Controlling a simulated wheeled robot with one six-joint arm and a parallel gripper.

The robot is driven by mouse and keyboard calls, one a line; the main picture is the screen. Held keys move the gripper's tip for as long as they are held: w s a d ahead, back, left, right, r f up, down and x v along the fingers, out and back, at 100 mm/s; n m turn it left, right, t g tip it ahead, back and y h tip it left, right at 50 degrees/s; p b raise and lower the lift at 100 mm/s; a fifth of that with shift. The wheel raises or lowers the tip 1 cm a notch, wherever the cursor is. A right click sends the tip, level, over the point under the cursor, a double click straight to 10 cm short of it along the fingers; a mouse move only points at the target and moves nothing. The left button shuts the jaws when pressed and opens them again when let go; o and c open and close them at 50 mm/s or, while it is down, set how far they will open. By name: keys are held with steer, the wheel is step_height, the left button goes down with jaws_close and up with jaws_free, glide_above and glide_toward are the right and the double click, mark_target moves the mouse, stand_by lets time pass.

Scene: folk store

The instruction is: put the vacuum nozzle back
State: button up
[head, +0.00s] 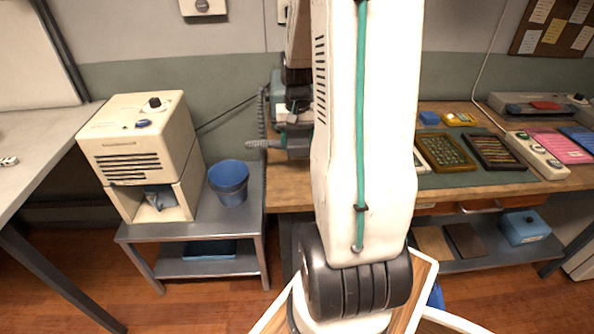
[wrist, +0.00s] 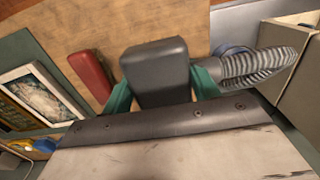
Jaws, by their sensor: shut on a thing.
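My gripper (wrist: 160,92) has two teal fingers shut on the dark grey, block-shaped vacuum nozzle (wrist: 155,68) in the wrist view. A grey ribbed hose (wrist: 265,65) shows just right of the fingers; whether it joins the nozzle is hidden. In the head view my gripper (head: 292,115) is above the left end of the wooden workbench (head: 290,195), partly hidden by my arm. A ribbed hose (head: 262,115) hangs beside it on the left. The nozzle cannot be made out clearly there, and no holder for it is clearly seen.
A cream machine (head: 140,145) and a blue bucket (head: 229,182) stand on a grey metal stand (head: 185,222) left of the bench. Trays of small parts (head: 445,152) fill the bench's right side. A red object (wrist: 90,75) lies left of the nozzle.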

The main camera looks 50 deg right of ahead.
mark_target(297, 174)
step_height(297, 174, down, 8)
steer(key=shift+f, duration=0.25)
steer(key=o, duration=1)
steer(key=shift+f, duration=0.15)
steer(key=shift+c, duration=0.2)
